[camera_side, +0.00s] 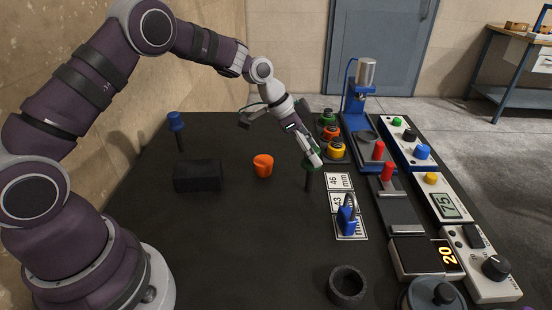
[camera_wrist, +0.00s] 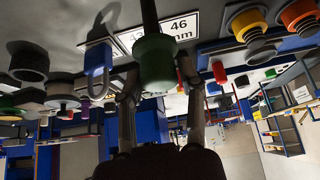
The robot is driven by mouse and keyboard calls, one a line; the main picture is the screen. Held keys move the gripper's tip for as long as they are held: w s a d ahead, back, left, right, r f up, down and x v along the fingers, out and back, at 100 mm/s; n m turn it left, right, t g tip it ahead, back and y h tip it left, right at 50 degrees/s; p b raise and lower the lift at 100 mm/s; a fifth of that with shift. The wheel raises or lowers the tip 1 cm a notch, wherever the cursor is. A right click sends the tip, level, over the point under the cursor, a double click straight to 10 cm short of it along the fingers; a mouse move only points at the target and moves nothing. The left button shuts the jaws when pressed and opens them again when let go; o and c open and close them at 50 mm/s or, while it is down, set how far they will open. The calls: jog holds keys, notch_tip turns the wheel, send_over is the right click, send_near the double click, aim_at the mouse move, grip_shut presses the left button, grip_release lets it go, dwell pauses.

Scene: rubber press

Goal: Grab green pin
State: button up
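The green pin has a green head and a dark shaft. In the side view its green head (camera_side: 308,164) is partly hidden at my gripper's tip, with the dark shaft below it, upright over the black table. In the wrist view the green pin (camera_wrist: 155,62) is large and near the centre, its shaft running to the top edge. My gripper (camera_side: 313,156) reaches down from the upper left to the pin. In the wrist view my gripper (camera_wrist: 160,80) has its two fingers spread on either side of the green head, with gaps visible. I cannot tell whether either finger touches it.
Colored round pieces (camera_side: 336,147) and a blue press (camera_side: 360,100) stand behind and right. An orange cup (camera_side: 263,165), black block (camera_side: 198,176) and blue pin (camera_side: 176,122) are left. The front-left table is clear.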

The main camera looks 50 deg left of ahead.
grip_shut()
jog(key=shift+r, duration=0.15)
